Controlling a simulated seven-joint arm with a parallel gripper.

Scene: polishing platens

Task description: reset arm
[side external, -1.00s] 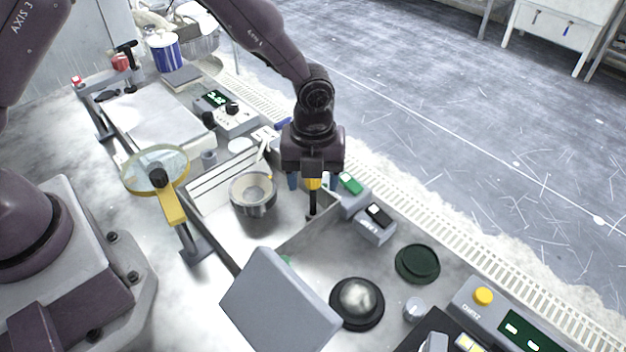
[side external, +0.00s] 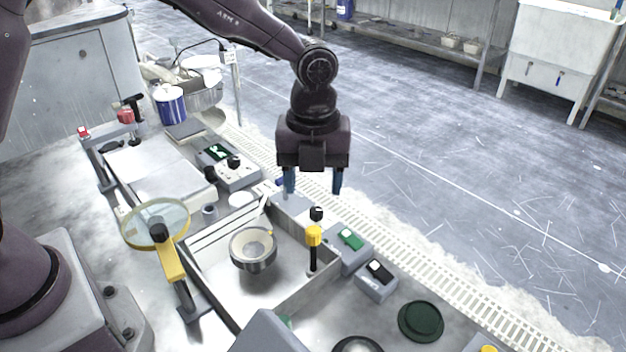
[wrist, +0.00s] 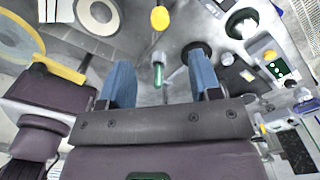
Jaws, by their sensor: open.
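My gripper (side external: 313,190) is raised above the far wall of the metal tray, its two blue fingers spread apart with nothing between them. In the wrist view its fingers (wrist: 163,90) are also wide open and empty. A yellow-collared black post (side external: 313,236) with a black knob stands upright at the tray's right side, below and apart from my gripper. Its yellow top also shows in the wrist view (wrist: 159,18).
The tray (side external: 215,300) holds a round metal bowl (side external: 253,250). A magnifier (side external: 155,223) on a yellow arm stands left of it. Small control boxes (side external: 376,280) and a dark green disc (side external: 421,321) lie right. Open floor is beyond the bench.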

